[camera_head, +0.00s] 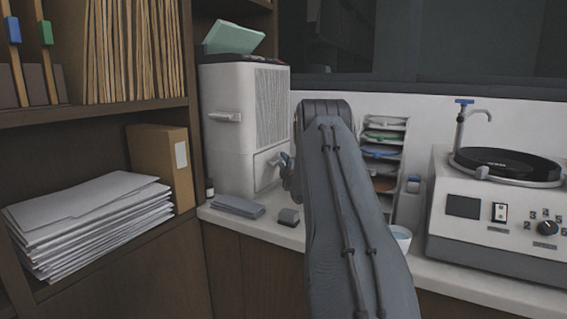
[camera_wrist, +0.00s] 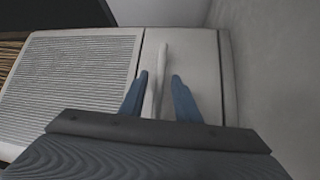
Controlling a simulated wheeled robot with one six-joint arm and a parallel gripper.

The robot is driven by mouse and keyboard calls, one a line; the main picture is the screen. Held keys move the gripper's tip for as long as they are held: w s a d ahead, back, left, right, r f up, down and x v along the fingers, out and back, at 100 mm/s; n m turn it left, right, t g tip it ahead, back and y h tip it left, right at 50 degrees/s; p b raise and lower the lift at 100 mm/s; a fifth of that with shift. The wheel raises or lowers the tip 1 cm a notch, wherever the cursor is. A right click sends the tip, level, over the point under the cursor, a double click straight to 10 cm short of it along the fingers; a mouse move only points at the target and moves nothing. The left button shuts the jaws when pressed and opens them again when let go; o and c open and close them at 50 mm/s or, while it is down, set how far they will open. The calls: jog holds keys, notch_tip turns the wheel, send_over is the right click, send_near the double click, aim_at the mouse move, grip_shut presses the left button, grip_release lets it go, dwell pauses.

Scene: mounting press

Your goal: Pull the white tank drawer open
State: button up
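The white tank drawer (camera_head: 264,172) is a panel low on the grille side of the white machine (camera_head: 228,150). It looks closed, flush with the body. In the wrist view the drawer front (camera_wrist: 190,58) fills the middle right, with its pale bar handle (camera_wrist: 163,62) standing out from it. My gripper (camera_head: 287,163) is in front of the drawer in the head view, partly hidden by my arm. In the wrist view its two blue fingers (camera_wrist: 159,78) are apart, one on each side of the handle. A gap shows on the right side; contact on the left is unclear.
The ribbed grille (camera_wrist: 75,75) lies beside the drawer. A grey flat block (camera_head: 238,207) and a small grey block (camera_head: 289,216) lie on the counter (camera_head: 270,230) below. A sorter rack (camera_head: 385,150) and a dial machine (camera_head: 490,215) stand to the right.

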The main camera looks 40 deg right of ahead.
jog(key=shift+c, duration=0.4)
grip_shut()
jog(key=shift+s, duration=0.1)
jog(key=s, duration=0.1)
jog(key=s+d, duration=0.1)
jog(key=s, duration=0.2)
jog(key=shift+d, duration=0.4)
jog(key=shift+o, duration=0.4)
grip_release()
